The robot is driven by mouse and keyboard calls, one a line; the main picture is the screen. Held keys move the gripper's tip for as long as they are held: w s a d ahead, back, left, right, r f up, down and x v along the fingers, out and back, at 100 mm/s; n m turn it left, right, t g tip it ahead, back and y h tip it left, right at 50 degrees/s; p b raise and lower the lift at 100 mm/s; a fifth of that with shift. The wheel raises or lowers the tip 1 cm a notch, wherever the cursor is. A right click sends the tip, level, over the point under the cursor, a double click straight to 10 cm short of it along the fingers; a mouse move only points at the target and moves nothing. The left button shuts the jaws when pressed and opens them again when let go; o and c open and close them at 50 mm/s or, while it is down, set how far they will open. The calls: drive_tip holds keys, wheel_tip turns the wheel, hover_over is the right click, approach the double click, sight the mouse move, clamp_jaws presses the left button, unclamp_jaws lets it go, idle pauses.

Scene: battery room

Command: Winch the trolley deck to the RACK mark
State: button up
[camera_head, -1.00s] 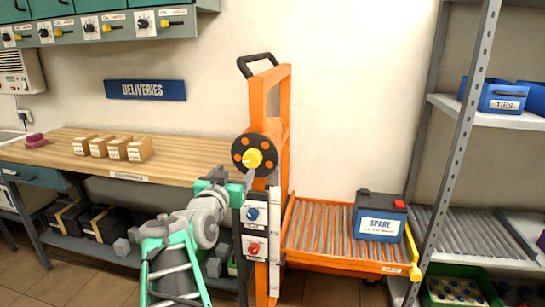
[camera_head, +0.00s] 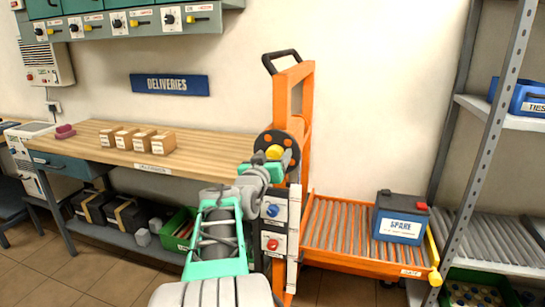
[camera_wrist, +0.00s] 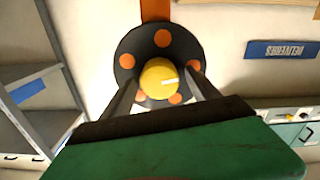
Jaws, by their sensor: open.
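The orange trolley (camera_head: 308,130) stands against the wall. Its winch wheel (camera_head: 293,140) is a dark disc with orange spots and a yellow centre knob (camera_head: 274,152); the knob also shows in the wrist view (camera_wrist: 158,78). My gripper (camera_wrist: 155,90) is open, its fingers on either side of the yellow knob; contact cannot be told. The roller deck (camera_head: 340,262) sits low on the trolley and carries the SPARE battery (camera_head: 401,217). Blue (camera_head: 272,210) and red (camera_head: 272,244) knobs are on the mast below the wheel. I cannot make out a RACK mark.
The rack (camera_head: 497,130) stands right of the deck, with a roller shelf (camera_head: 485,240) near deck height. A yellow-knobbed GATE bar (camera_head: 434,262) edges the deck's right side. A workbench (camera_head: 90,140) with several small boxes is at left.

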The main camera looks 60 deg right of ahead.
drive_tip(key=shift+c, duration=0.4)
drive_tip(key=c, duration=1.3)
drive_tip(key=f+m+b, duration=0.1)
drive_tip(key=b, duration=0.2)
drive_tip(key=shift+b, duration=0.35)
drive_tip(key=m+b, duration=0.2)
drive_tip(key=shift+r+b, duration=0.15)
drive_tip(key=shift+b, duration=0.25)
drive_tip(key=shift+r+m, duration=0.25)
drive_tip(key=shift+m, duration=0.05)
drive_tip(key=shift+r, duration=0.1)
drive_tip(key=shift+s, duration=0.1)
drive_tip(key=o, duration=1.4)
